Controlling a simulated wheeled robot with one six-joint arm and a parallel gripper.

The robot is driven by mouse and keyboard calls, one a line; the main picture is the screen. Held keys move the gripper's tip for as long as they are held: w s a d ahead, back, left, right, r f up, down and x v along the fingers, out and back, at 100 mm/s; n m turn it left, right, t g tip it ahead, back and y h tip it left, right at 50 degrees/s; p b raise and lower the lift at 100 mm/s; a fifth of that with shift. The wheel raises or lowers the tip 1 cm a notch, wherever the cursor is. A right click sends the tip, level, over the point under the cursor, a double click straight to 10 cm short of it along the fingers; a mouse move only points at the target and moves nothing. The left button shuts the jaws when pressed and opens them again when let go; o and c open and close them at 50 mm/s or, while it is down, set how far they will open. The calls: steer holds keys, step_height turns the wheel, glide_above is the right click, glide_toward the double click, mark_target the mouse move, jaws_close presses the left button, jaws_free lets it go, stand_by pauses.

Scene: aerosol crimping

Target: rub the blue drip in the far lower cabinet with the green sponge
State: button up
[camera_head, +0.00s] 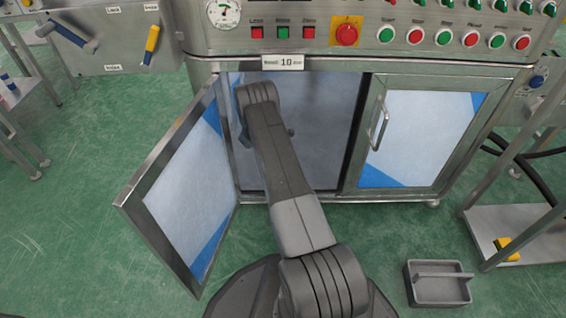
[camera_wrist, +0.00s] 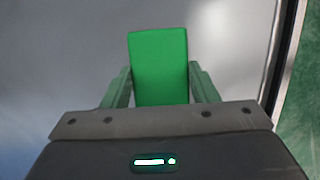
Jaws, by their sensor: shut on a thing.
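The green sponge (camera_wrist: 158,62) is held upright between the two fingers of my gripper (camera_wrist: 160,88) in the wrist view, and my gripper is shut on it. A pale grey cabinet surface fills the view behind the sponge. I cannot tell whether the sponge touches that surface. In the head view my arm reaches into the open left compartment of the lower cabinet (camera_head: 325,140). My gripper and the sponge are hidden there behind my arm and the cabinet front. I see no blue drip in either view.
The left cabinet door (camera_head: 190,190) stands swung open toward the front left. The right door (camera_head: 420,135) is shut. A grey caddy (camera_head: 438,284) is on the green floor at the lower right. A control panel with buttons (camera_head: 346,34) runs above the cabinet.

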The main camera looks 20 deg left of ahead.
steer(key=shift+r, duration=0.1)
steer(key=shift+r+p, duration=1.3)
steer(key=shift+r, duration=1.65)
steer(key=shift+r+p, duration=0.45)
steer(key=shift+r, duration=1.05)
